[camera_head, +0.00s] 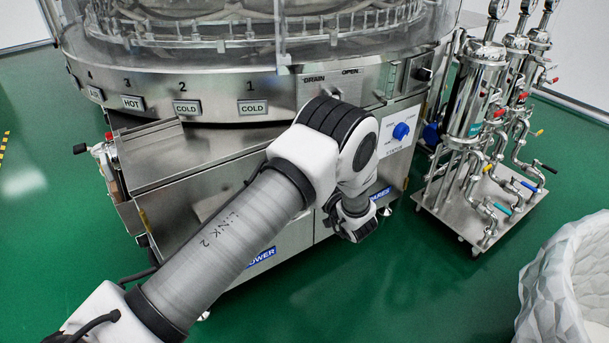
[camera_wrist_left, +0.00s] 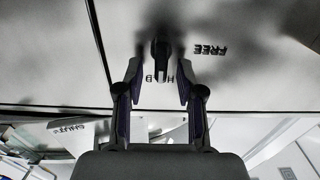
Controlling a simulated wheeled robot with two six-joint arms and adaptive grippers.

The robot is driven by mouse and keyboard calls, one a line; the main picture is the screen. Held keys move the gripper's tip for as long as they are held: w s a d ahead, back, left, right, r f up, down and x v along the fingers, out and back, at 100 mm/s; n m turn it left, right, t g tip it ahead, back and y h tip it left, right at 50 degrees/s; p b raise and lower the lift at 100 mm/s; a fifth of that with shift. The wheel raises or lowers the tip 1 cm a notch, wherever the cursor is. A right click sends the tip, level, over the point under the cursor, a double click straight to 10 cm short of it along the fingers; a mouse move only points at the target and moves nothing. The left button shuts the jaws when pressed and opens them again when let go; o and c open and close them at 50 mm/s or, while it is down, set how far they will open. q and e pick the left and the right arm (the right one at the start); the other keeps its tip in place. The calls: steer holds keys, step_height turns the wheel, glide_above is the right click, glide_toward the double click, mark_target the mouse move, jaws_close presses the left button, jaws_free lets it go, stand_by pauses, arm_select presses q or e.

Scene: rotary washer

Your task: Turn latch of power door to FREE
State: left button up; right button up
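In the left wrist view, a small dark latch (camera_wrist_left: 161,48) stands on a pale door panel (camera_wrist_left: 235,88). It points down in the picture, over the middle of a partly hidden label whose letters H and D show. An upside-down FREE label (camera_wrist_left: 210,49) is to its right. My left gripper (camera_wrist_left: 160,70) is open, one finger on each side of the latch, with gaps visible; depth is hard to judge. In the head view, my left arm hides the latch and most of the cabinet front; a blue POWER label (camera_head: 261,258) shows low down. My right gripper is not in view.
The washer's steel ring (camera_head: 225,88) is above my arm. A control panel with a blue knob (camera_head: 401,131) is to its right. A steel filter cart (camera_head: 485,190) and a white faceted bin (camera_head: 560,280) stand right. Green floor is free in front.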

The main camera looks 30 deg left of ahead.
arm_select(q)
jaws_close()
steer(key=n+p, duration=0.1)
steer(key=n, duration=0.4)
steer(key=s+f+n+p, duration=0.1)
steer(key=n, duration=0.5)
steer(key=n+p, duration=0.1)
steer(key=n, duration=0.4)
steer(key=shift+s+a+f+n+p, duration=0.3)
steer(key=shift+a+n, duration=0.05)
steer(key=shift+n, duration=0.05)
stand_by(0.4)
